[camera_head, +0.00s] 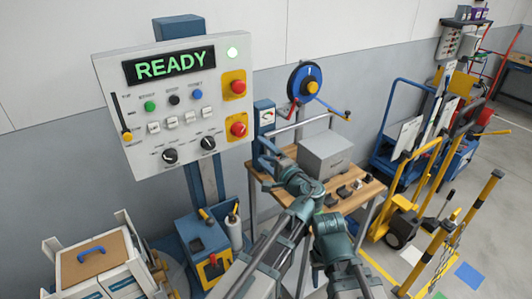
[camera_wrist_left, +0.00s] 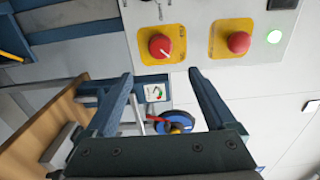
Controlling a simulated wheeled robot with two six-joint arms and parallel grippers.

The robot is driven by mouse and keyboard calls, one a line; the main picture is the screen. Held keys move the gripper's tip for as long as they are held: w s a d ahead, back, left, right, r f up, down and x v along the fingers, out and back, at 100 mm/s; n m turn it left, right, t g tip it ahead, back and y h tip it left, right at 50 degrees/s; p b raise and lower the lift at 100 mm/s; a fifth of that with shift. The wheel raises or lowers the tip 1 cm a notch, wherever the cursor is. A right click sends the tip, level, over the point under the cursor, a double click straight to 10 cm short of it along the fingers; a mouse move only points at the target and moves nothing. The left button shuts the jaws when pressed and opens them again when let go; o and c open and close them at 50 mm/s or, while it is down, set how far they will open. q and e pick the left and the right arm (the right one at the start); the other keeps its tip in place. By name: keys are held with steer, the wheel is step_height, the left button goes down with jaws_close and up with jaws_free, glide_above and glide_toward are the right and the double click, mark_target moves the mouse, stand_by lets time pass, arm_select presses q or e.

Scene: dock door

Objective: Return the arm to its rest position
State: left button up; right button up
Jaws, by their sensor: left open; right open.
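My left arm reaches up from the bottom of the head view. Its gripper (camera_head: 266,152) is open and empty beside the lower right edge of the control panel (camera_head: 128,83). The left wrist view shows the two blue fingers (camera_wrist_left: 161,76) spread wide with nothing between them. They appear apart from the panel. My right arm shows at the bottom middle of the head view, with a round green joint. I cannot make out its jaws. The panel display (camera_head: 170,66) reads READY in green, and a round light (camera_head: 232,53) is lit.
A gauge box (camera_head: 265,115) and a blue wheel (camera_head: 305,82) are near. A wooden workbench (camera_head: 366,193) holds a grey box (camera_head: 325,155). A crate cart stands at left, yellow trolleys at right.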

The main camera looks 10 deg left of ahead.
arm_select(q)
steer(key=s+a+f+n+g+h, duration=0.3)
steer(key=s+f+n+g+h, duration=0.15)
steer(key=s+f, duration=0.4)
steer(key=s+a+f+n+g+h, duration=0.3)
steer(key=s+f+g, duration=0.2)
steer(key=f, duration=0.6)
steer(key=s+d+f+m+g+h, duration=0.1)
steer(key=s+d+h, duration=0.1)
steer(key=s+d, duration=0.3)
steer(key=s+d+f+m+g+h, duration=0.1)
steer(key=s+d+g+h, duration=0.1)
steer(key=s+d, duration=0.4)
steer(key=d, duration=0.5)
steer(key=shift+d+f, duration=0.15)
steer(key=shift+d, duration=0.2)
